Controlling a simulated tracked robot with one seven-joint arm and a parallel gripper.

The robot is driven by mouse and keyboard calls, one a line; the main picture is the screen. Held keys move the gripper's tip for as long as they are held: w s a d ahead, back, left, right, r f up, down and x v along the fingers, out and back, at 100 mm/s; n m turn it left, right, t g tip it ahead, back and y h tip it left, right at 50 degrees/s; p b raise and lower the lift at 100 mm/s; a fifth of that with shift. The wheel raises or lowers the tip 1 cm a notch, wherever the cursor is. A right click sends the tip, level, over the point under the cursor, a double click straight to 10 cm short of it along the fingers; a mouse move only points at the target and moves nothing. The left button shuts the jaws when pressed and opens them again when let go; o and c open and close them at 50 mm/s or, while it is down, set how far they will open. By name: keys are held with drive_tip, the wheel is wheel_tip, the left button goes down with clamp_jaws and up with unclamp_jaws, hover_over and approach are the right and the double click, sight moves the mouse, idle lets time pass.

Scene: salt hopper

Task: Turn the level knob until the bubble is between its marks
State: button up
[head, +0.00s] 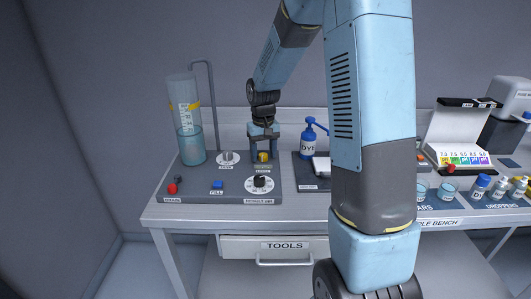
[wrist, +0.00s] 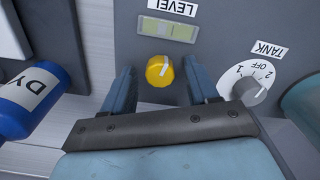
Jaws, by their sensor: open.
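The yellow level knob (wrist: 160,71) has a pale pointer line and sits on the grey panel below the level vial (wrist: 168,29) in the wrist view. The vial is yellow-green with dark marks; the bubble's place in it is too small to tell. In the head view the knob (head: 263,156) is partly covered by my gripper (head: 264,148). My gripper is open, with one finger on each side of the knob and visible gaps between fingers and knob in the wrist view (wrist: 160,78).
The TANK knob (wrist: 256,86) is close to my right finger in the wrist view. A blue DYE bottle (wrist: 28,100) stands to the left there. In the head view a clear cylinder (head: 188,130) stands at the panel's left, and a black dial (head: 260,181) is in front.

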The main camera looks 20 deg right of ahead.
sight(263, 154)
wheel_tip(263, 154, up, 14)
drive_tip(key=shift+f, duration=0.15)
idle(0.4)
drive_tip(key=s+r+t, duration=0.2)
drive_tip(key=s+r, duration=0.1)
drive_tip(key=s, duration=1.1)
drive_tip(key=s+r+t, duration=0.3)
drive_tip(key=s+r, duration=0.1)
drive_tip(key=s, duration=1)
drive_tip(key=shift+s+d+r+m+t, duration=0.2)
drive_tip(key=shift+d+m+t, duration=0.1)
drive_tip(key=shift+d, duration=0.05)
drive_tip(key=shift+w, duration=0.1)
